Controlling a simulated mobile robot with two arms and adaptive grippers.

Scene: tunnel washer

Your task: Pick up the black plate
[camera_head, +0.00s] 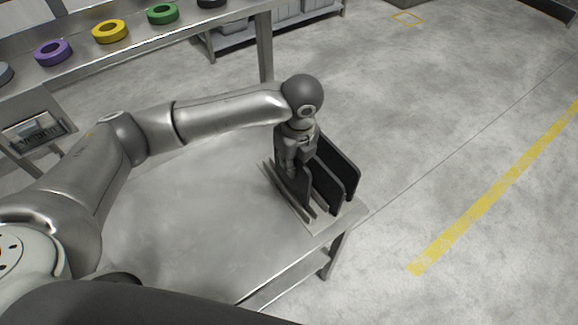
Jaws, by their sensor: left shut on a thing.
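Several black plates stand on edge in a slotted rack (318,222) at the right corner of a metal table (190,220). My left gripper (291,172) reaches in from the left, points down and is shut on the black plate (297,188) nearest the left. That plate is upright at the rack; I cannot tell whether its lower edge is clear of the slot. Two more black plates (327,186) stand to its right, apart from the gripper. The gripper's fingertips are partly hidden. My right gripper is not in view.
A metal shelf at the upper left carries coloured rings, among them purple (53,53), yellow (110,31) and green (162,13). A low rack (290,25) with grey bins stands behind. The table is bare left of the plates; the floor to the right is free.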

